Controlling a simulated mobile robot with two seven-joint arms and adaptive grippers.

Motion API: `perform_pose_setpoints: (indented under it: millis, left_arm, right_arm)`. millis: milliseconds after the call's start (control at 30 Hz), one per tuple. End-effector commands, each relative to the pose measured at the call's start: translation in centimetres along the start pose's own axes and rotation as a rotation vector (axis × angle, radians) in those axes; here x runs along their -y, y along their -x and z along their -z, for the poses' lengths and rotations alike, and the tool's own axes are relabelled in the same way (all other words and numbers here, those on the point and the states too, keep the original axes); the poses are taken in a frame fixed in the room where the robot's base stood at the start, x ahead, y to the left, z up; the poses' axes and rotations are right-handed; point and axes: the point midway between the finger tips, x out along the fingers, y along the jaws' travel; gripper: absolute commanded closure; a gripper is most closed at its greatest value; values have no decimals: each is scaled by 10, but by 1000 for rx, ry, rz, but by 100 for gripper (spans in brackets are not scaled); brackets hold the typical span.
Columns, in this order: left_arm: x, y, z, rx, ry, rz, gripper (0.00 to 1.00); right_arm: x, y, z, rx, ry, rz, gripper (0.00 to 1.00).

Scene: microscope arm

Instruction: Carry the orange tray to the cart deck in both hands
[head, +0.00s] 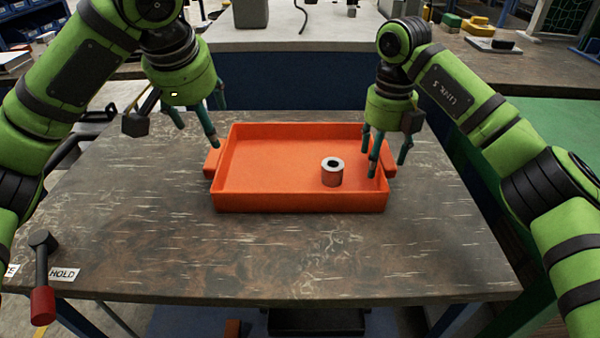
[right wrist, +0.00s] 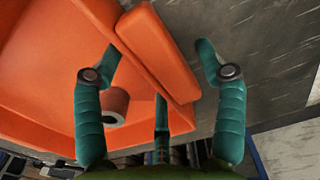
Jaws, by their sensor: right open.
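The orange tray (head: 300,201) lies flat on the brown table, with a handle at each end. A small hollow cylinder (head: 332,177) stands inside it, right of the middle. My right gripper (head: 387,168) is open at the right handle (head: 391,172). In the right wrist view, its fingers (right wrist: 158,55) are spread on both sides of that handle (right wrist: 157,48), apart from each other. My left gripper (head: 193,133) looks open and empty, above and just behind the left handle (head: 211,163). I cannot tell which surface is the cart deck.
The table's front (head: 270,265) is bare. A lever with a red grip (head: 42,306) stands at its front left by a HOLD label (head: 64,274). Behind is a pale counter (head: 310,30) with a grey bin (head: 249,12). A green surface (head: 560,125) lies right.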

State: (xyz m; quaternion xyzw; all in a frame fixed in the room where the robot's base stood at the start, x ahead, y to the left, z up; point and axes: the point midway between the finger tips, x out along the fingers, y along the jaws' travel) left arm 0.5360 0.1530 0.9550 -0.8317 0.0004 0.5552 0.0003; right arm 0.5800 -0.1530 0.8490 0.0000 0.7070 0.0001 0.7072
Motion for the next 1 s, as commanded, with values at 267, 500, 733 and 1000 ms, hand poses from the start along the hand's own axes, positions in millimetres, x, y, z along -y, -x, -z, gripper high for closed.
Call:
perform_pose_setpoints:
  millis: [267,500,733,1000]
  left_arm:
    - [0,7,0,1,1,0,29]
    - [0,7,0,1,1,0,29]
    - [0,7,0,0,0,0,29]
    - [0,7,0,0,0,0,29]
  right_arm:
    - [0,20,0,3,-1,0,29]
    - [0,72,0,6,-2,2,29]
    - [0,109,0,2,-2,2,29]
    - [0,120,0,0,0,0,29]
